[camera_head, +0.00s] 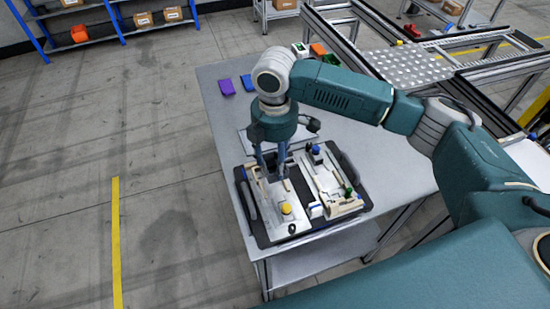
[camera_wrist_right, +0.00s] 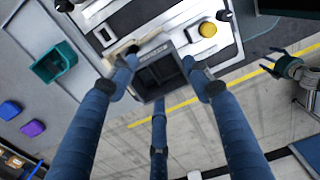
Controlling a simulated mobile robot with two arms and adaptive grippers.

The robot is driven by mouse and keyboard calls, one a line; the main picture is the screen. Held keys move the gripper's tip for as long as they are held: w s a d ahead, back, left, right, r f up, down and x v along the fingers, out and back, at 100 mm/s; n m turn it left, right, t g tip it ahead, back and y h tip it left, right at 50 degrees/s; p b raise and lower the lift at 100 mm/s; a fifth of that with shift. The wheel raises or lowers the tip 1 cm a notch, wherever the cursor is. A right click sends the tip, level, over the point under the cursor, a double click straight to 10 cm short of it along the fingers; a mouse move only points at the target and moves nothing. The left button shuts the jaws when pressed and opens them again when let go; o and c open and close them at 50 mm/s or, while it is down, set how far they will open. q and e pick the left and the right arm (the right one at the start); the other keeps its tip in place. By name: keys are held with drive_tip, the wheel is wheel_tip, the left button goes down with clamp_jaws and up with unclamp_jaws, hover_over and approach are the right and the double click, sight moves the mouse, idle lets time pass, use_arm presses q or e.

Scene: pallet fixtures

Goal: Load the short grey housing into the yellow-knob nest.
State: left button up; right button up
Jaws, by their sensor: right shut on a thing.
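My right gripper (camera_head: 272,172) points down over the left fixture plate, the yellow-knob nest (camera_head: 267,218). In the right wrist view its three blue fingers (camera_wrist_right: 161,88) are closed around the short grey housing (camera_wrist_right: 158,74), a dark, open-topped box. The housing is at or just above the plate; I cannot tell whether it touches. The yellow knob (camera_head: 286,208) stands on the near part of the plate, also visible in the wrist view (camera_wrist_right: 208,29). What looks like my left gripper (camera_wrist_right: 288,66) is off the table with its fingers apart; the head view does not show it.
A second fixture (camera_head: 325,178) with green and blue knobs stands to the right on the same black tray (camera_head: 262,240). Blue (camera_head: 247,82) and purple (camera_head: 226,87) bins lie at the far left. A teal bin (camera_wrist_right: 54,62) stands beyond the tray. The table's right side is clear.

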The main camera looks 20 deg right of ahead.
sight(275, 171)
wheel_tip(275, 171, down, 3)
drive_tip(key=b, duration=0.3)
drive_tip(key=shift+f, duration=0.3)
wheel_tip(275, 171, down, 2)
drive_tip(key=shift+f, duration=0.45)
use_arm(q)
drive_tip(key=shift+w+a+f, duration=0.1)
drive_tip(key=shift+w+f, duration=0.15)
drive_tip(key=shift+f, duration=0.4)
drive_tip(key=shift+w+f, duration=0.25)
drive_tip(key=shift+f, duration=0.4)
drive_tip(key=shift+w+a+f, duration=0.1)
drive_tip(key=shift+w+f, duration=0.15)
drive_tip(key=shift+f, duration=0.4)
use_arm(e)
drive_tip(key=shift+f, duration=0.3)
use_arm(q)
drive_tip(key=shift+d+f, duration=0.1)
drive_tip(key=shift+f, duration=0.05)
use_arm(e)
drive_tip(key=shift+f, duration=0.8)
